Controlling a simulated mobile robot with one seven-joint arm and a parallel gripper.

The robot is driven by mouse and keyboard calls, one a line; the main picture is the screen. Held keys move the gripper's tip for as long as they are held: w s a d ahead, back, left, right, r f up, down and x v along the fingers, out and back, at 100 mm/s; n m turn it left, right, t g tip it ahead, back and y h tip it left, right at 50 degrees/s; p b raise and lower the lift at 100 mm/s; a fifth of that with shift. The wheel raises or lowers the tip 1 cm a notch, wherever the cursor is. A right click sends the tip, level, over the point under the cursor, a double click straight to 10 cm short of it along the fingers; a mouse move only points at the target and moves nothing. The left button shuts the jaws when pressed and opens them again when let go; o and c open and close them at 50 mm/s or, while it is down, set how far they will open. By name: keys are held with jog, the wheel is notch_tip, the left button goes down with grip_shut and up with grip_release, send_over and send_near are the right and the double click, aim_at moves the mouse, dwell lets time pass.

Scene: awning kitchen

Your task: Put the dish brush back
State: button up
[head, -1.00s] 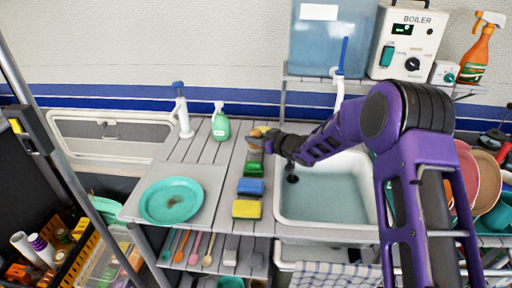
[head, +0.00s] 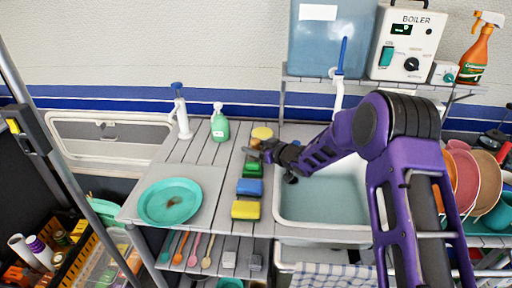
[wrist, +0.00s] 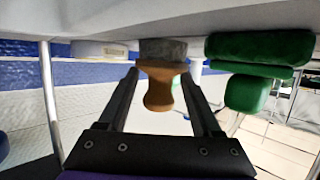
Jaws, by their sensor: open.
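The dish brush (wrist: 160,83) shows in the wrist view, which is upside down. It has a brown wooden waisted handle and a grey bristle end against the grey counter. My gripper (wrist: 165,78) is open, with one finger on each side of the handle in that view. Gaps show beside the handle; I cannot tell how deep it sits between the fingers. In the head view my gripper (head: 252,152) is low over the counter, left of the sink.
Green (head: 250,170), blue (head: 249,187) and yellow (head: 246,209) sponges lie in front of my gripper. The sink (head: 330,195) is to the right, a teal plate (head: 170,201) to the left.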

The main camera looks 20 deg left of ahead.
jog(key=shift+r, duration=0.2)
jog(key=p+v, duration=0.1)
jog(key=v, duration=1.1)
jog(key=shift+f, duration=0.1)
